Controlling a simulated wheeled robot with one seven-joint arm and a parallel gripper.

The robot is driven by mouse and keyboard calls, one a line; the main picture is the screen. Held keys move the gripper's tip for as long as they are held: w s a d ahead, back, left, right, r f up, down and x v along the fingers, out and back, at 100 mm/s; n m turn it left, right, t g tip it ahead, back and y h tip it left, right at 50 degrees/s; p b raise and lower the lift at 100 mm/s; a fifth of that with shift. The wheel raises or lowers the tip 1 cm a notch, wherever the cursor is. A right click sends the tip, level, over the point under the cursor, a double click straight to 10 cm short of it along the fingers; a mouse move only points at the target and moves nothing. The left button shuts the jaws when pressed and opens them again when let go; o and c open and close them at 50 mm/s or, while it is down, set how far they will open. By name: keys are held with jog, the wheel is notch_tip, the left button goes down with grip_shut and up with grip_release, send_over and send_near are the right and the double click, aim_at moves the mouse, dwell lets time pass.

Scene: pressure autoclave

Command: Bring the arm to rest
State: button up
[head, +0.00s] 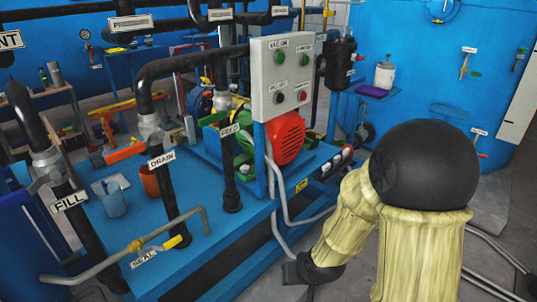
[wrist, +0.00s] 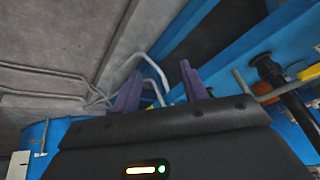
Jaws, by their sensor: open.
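My gripper (wrist: 162,88) shows in the wrist view with two purple fingers standing apart and nothing held between them. Behind the fingers are grey pipes, the concrete floor and the blue bench edge. In the head view my arm, in a yellowish sleeve with a black rounded elbow, is bent at the lower right. Its forearm slopes down to a dark end beside the front of the blue bench (head: 230,262). The gripper fingers cannot be made out in the head view.
The bench carries a grey control box (head: 283,75), a red motor cover (head: 288,138), the drain pipe (head: 160,185) and the seal valve's yellow handle (head: 172,242). Grey conduits (head: 275,205) curve down close to my forearm. A large blue tank (head: 430,75) stands behind. Grey floor shows around the bench.

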jog(key=s+d+r+m+g+h+p, duration=0.1)
jog(key=s+d+r+g+h, duration=0.1)
jog(key=s+d+r, duration=0.65)
jog(key=w+p+v, duration=0.2)
jog(key=p+v, duration=0.9)
jog(key=w+r+p+v, duration=0.1)
jog(key=w+p+v, duration=0.2)
jog(key=p+v, duration=0.8)
jog(key=shift+w+a+r+p, duration=0.2)
jog(key=shift+w+a+p, duration=0.15)
jog(key=shift+w, duration=0.2)
dwell(0.3)
